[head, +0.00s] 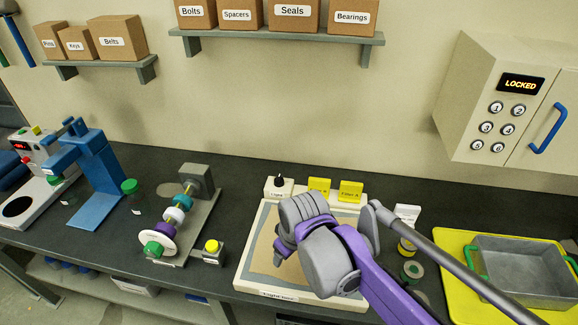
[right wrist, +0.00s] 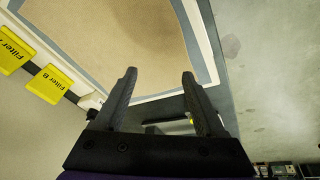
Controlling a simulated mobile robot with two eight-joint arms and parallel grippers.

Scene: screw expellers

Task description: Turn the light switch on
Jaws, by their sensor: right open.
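The light switch (head: 279,182) is a small black knob on a cream block labelled "Light", at the back left corner of the light box (head: 262,297). In the right wrist view, a dark knob (right wrist: 92,114) that looks like the switch shows just left of the gripper's left finger, partly cut off by the gripper body. My right gripper (right wrist: 159,74) is open with nothing between its fingers. In the head view my right arm reaches over the light box and hides much of its panel; the fingers are mostly hidden. My left gripper is not in view.
Two yellow filters (head: 350,191) stand along the light box's back edge, right of the switch. A screw expeller (head: 180,215) and a yellow button (head: 211,246) are left of the box. A yellow tray (head: 455,265) with a grey bin (head: 520,265) is at right.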

